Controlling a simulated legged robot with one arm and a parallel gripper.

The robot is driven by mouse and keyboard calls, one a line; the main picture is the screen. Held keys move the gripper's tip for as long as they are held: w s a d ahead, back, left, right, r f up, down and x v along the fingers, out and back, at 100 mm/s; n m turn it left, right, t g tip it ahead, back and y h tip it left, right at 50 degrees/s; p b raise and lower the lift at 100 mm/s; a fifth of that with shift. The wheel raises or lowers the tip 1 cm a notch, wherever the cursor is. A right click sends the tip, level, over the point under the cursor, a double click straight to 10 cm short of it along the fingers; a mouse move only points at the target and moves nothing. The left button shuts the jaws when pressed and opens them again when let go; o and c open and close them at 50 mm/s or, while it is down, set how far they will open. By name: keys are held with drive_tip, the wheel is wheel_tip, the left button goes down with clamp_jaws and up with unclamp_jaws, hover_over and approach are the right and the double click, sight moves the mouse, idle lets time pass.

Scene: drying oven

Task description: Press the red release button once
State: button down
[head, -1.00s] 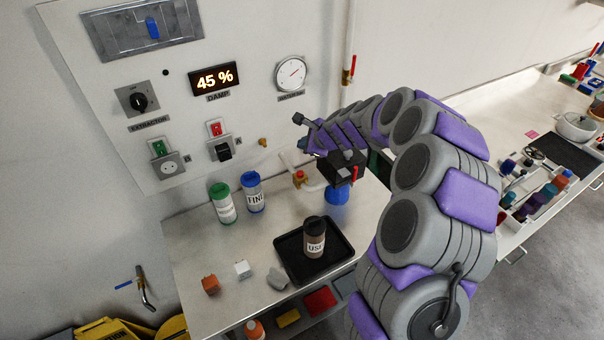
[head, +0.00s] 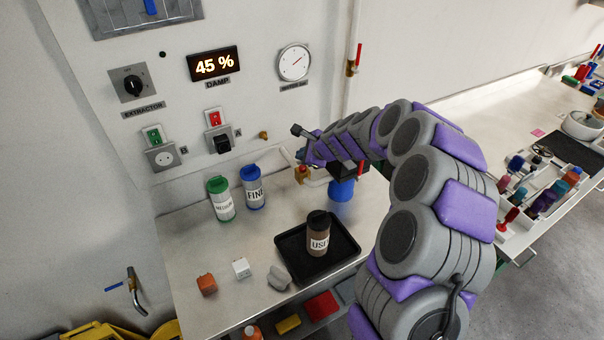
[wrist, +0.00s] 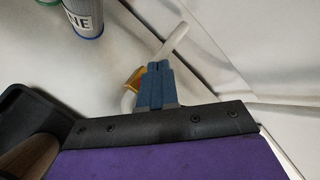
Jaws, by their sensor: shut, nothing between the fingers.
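A small red button-like cap (head: 303,168) tops a brass fitting on the white pipe at the back of the bench. The brass fitting also shows in the wrist view (wrist: 133,79), partly behind my fingers, with its red top not visible there.
A green-capped bottle (head: 221,204) and a blue-capped bottle (head: 254,192) stand left of the fitting. A black tray (head: 290,252) in front holds a dark-capped jar (head: 318,235). Orange (head: 206,285) and white (head: 241,268) blocks lie left of the tray.

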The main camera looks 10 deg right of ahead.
sight(304, 168)
drive_tip(key=shift+a+f, duration=0.15)
drive_tip(key=shift+f, duration=0.55)
drive_tip(key=shift+d, duration=0.55)
drive_tip(key=shift+a, duration=0.1)
drive_tip(key=shift+a, duration=0.25)
drive_tip(key=shift+d, duration=0.2)
drive_tip(key=shift+a, duration=0.1)
drive_tip(key=shift+f, duration=0.85)
idle(1.1)
drive_tip(key=shift+r, duration=0.1)
drive_tip(key=shift+r+p, duration=0.8)
